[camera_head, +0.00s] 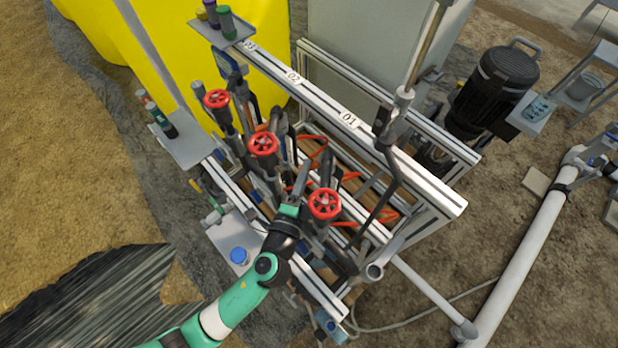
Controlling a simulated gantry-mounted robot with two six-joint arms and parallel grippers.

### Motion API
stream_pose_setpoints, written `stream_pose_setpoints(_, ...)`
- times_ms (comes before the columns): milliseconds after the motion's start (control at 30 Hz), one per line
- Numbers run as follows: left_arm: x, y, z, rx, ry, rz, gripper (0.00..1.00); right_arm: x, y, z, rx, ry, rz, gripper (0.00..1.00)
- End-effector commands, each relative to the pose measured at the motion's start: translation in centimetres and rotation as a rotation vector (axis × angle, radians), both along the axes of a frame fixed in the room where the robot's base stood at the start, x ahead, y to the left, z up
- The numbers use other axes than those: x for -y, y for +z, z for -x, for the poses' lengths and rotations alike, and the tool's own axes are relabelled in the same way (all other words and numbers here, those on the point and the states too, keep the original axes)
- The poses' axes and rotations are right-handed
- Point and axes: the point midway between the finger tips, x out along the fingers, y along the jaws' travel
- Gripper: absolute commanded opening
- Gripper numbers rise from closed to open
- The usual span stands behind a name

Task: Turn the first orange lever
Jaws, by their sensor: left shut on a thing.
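My left gripper (299,182) reaches in from the lower left on its green and white arm. It is in among the dark valve parts, just left of the nearest red handwheel (324,204). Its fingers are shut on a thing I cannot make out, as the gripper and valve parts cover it. My right gripper is not in view.
Two more red handwheels (263,144) (217,98) stand farther back in the row. A metal rail (318,101) labelled 01, 02 and 03 runs behind them. Small trays (190,146) with bottles stick out at the left. A black motor (496,90) stands at the right.

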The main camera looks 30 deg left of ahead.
Motion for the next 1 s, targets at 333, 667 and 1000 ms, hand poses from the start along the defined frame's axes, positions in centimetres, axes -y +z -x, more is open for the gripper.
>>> stream_pose_setpoints(333, 0.2, 0.0, 0.0, 0.001, -0.007, 0.0, 0.36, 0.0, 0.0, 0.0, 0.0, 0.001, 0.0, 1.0)
stream_pose_setpoints(667, 0.2, 0.0, 0.0, 0.001, -0.005, 0.0, 0.5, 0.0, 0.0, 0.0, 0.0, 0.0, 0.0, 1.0)
stream_pose_setpoints(1000, 1.8, 0.0, 4.7, -0.003, -0.012, -0.002, 0.5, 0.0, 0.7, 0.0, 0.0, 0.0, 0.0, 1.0)
